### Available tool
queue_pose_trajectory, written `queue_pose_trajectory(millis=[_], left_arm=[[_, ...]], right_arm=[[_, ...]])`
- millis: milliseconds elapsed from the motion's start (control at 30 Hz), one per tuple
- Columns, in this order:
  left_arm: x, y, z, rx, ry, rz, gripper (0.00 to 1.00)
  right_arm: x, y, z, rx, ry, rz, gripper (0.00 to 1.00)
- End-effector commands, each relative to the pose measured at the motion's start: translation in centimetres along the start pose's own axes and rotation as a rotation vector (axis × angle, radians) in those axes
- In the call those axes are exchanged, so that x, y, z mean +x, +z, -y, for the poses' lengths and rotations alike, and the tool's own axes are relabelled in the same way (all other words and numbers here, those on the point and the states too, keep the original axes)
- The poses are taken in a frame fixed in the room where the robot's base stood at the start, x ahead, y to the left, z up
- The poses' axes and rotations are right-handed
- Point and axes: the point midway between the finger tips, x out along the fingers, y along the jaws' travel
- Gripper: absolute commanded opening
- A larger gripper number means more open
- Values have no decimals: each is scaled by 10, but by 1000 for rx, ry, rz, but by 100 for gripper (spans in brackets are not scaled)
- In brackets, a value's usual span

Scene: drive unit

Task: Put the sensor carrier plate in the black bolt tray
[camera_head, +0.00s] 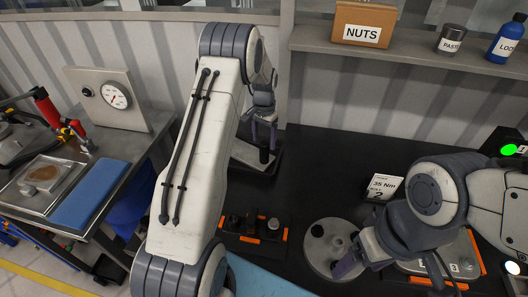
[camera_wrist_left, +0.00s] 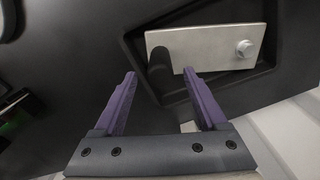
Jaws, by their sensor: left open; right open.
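The sensor carrier plate is a flat silver bar (camera_wrist_left: 210,48) with a bolt head at its right end and a dark cylinder near its left end in the left wrist view. It lies inside the black bolt tray (camera_wrist_left: 140,50), its left end close to the rim; it also shows in the head view (camera_head: 246,154), in the tray (camera_head: 270,169). My left gripper (camera_wrist_left: 160,76) is open and empty above the tray, its right fingertip overlapping the plate's lower edge in the picture; contact cannot be told. My right gripper (camera_head: 350,256) is open beside a round grey flange (camera_head: 325,264).
An orange-marked black holder (camera_head: 252,237) with fittings stands in front of the tray. A torque card (camera_head: 383,187) stands behind the flange, and an orange-edged fixture (camera_head: 465,262) lies at right. The bench between tray and card is clear. A shelf (camera_head: 400,58) runs behind.

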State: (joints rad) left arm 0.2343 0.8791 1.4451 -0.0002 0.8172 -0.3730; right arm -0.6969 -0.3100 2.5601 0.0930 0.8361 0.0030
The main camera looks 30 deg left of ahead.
Motion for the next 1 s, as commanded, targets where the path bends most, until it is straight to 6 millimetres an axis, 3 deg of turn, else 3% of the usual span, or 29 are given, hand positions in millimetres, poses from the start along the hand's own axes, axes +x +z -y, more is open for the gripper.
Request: queue_pose_trajectory(millis=[33, 233, 567, 667, 767, 867, 900, 1000], left_arm=[[-9, -1, 0, 0, -2, -6, 75], [-46, -1, 0, 0, -2, -4, 75], [-67, 0, -6, 7, 1, -1, 75], [-82, 4, -41, 44, 3, -8, 75], [-108, 23, -107, 112, 12, -19, 75], [-133, 66, -184, 199, 24, -29, 75], [-141, 89, -210, 234, 30, -33, 75], [-153, 154, -263, 317, 46, -39, 75]], right_arm=[[9, 0, -1, 0, 0, 0, 78], [19, 1, -1, -1, 0, 0, 78], [21, 1, -2, -1, 0, 0, 78], [21, 1, -2, -1, 0, 0, 78], [21, 1, -2, -1, 0, 0, 78], [21, 1, -2, -1, 0, 0, 78], [21, 1, -2, -1, 0, 0, 78], [21, 1, -2, -1, 0, 0, 78]])
